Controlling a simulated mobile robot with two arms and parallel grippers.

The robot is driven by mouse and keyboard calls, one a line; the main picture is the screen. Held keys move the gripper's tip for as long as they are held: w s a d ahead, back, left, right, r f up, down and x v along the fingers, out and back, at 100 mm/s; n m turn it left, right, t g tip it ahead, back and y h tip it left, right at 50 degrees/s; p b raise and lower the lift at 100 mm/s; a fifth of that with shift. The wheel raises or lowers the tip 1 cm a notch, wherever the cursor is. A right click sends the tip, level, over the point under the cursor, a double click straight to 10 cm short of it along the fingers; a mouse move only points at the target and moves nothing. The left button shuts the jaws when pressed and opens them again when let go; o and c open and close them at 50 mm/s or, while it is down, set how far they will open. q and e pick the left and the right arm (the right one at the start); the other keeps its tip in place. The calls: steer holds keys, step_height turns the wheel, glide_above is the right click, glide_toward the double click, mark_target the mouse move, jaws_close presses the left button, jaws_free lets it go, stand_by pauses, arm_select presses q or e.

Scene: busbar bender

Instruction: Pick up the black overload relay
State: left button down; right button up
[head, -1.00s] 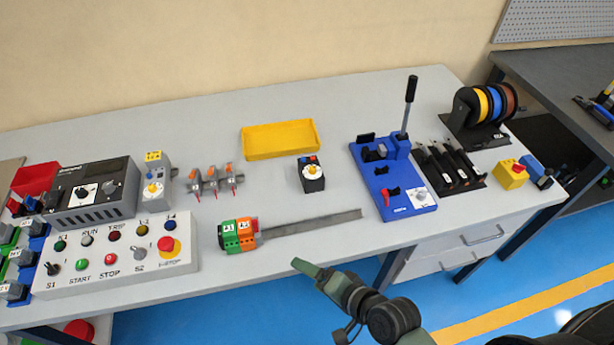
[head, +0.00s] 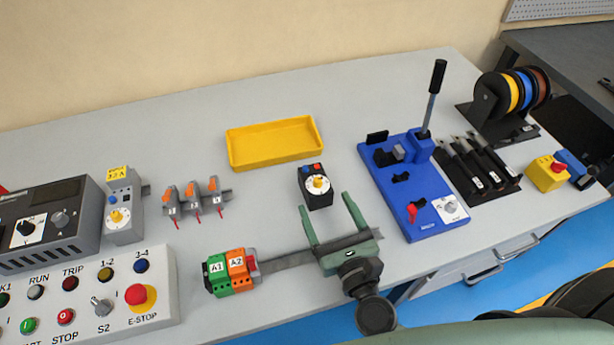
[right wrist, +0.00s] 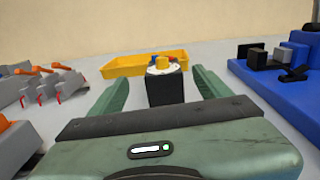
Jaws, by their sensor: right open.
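The black overload relay (head: 318,187) stands on the grey table, with a white and yellow dial and blue and red buttons on top. In the right wrist view the relay (right wrist: 166,88) shows between the fingers, straight ahead. My right gripper (head: 324,204) is open and empty, its fingers pointing at the relay from the near side. In the head view the left finger reaches beside the relay's near left edge and the right finger is to its right. I cannot tell whether they touch it. My left gripper is not in view.
A metal rail (head: 290,256) with green and orange terminal blocks (head: 229,272) lies under and left of my right gripper. A yellow tray (head: 274,143) stands behind the relay. A blue bender (head: 415,187) stands to the right. Grey clips with orange levers (head: 195,195) lie left.

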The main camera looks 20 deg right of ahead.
mark_target(311, 170)
steer(key=shift+w+d+m+h+p, duration=0.2)
steer(key=shift+w+m+h+p, duration=0.25)
steer(key=shift+w, duration=0.55)
steer(key=shift+y, duration=0.35)
steer(key=w+p, duration=0.1)
steer(key=w, duration=0.3)
steer(key=shift+w+a+p, duration=0.15)
steer(key=shift+p, duration=0.15)
steer(key=w+p, duration=0.1)
steer(key=w, duration=0.4)
steer(key=shift+a+f, duration=0.1)
steer(key=shift+a, duration=0.05)
steer(key=shift+w, duration=0.25)
steer(key=shift+c, duration=0.9)
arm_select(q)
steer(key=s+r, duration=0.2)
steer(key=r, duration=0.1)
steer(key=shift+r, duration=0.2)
arm_select(e)
jaws_close()
